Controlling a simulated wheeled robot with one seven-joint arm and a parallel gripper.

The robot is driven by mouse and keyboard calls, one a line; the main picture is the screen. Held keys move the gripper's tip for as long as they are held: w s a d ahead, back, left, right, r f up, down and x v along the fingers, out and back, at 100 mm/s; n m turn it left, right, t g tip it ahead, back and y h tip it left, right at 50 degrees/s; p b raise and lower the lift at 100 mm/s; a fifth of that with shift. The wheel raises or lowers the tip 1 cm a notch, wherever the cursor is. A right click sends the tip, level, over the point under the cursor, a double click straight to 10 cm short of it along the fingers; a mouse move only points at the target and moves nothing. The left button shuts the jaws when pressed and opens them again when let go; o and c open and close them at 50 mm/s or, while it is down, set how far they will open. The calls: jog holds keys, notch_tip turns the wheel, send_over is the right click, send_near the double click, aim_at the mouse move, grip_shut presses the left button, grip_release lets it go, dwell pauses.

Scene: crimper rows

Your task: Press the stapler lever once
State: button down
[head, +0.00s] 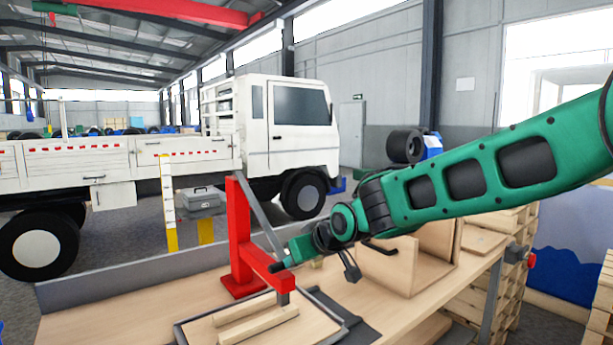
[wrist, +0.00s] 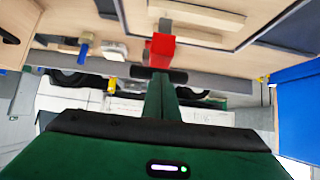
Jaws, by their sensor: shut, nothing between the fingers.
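The stapler is a red stand (head: 239,225) on the bench, with a red lower arm reaching over wooden strips. Its grey lever (head: 259,214) slants down from the top of the post toward the right. My gripper (head: 280,266) is shut and empty at the lever's low end, just above the red arm. I cannot tell whether it touches the lever. In the wrist view the shut fingers (wrist: 160,76) point at the red end of the stapler (wrist: 160,50); the lever is not clearly seen there.
Wooden strips (head: 258,325) lie in a dark-edged tray under the stapler's arm. An open wooden box (head: 390,268) stands on the bench to the right, behind my gripper. The bench's left front (head: 120,315) is clear. A white truck (head: 290,130) stands behind.

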jog(key=shift+s+a+f+g, duration=0.15)
jog(key=shift+s+f+g, duration=0.15)
jog(key=shift+f, duration=0.35)
jog(key=v, duration=1.3)
jog(key=shift+s+d, duration=0.15)
jog(key=shift+d, duration=0.25)
jog(key=shift+f, duration=0.1)
